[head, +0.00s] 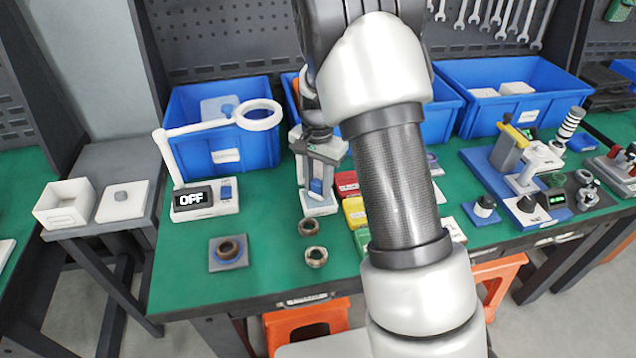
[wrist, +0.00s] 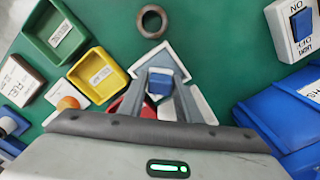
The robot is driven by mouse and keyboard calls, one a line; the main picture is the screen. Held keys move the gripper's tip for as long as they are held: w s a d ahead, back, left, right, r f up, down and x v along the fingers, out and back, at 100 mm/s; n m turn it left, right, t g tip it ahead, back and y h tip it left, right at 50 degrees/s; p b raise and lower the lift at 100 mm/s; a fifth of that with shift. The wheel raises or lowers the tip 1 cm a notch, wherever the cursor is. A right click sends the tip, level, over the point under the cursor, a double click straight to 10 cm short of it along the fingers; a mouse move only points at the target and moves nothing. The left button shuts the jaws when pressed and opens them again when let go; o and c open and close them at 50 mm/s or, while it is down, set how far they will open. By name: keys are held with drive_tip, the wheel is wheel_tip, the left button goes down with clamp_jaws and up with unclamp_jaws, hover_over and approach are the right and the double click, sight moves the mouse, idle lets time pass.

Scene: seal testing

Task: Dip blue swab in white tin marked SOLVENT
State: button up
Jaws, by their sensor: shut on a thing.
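My gripper (head: 316,180) reaches down over the green table, left of my arm in the head view. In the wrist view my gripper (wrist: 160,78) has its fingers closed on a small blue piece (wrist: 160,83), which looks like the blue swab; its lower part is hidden. It also shows as a blue patch between the fingers in the head view (head: 316,187). A grey-white holder (wrist: 166,54) lies right beneath the fingers. I cannot pick out a tin with a readable SOLVENT label; my arm hides part of the table.
Green (wrist: 54,32) and yellow (wrist: 99,76) trays sit beside the holder. Metal rings (head: 316,256) lie in front of it. A lamp base reading OFF (head: 206,200) and a blue bin (head: 226,150) stand left. An open white box (head: 66,204) sits on the side table.

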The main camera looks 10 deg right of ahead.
sight(318, 182)
drive_tip(key=shift+f, duration=0.55)
idle(1.6)
drive_tip(key=shift+r+p, duration=2.4)
drive_tip(key=shift+r, duration=1.15)
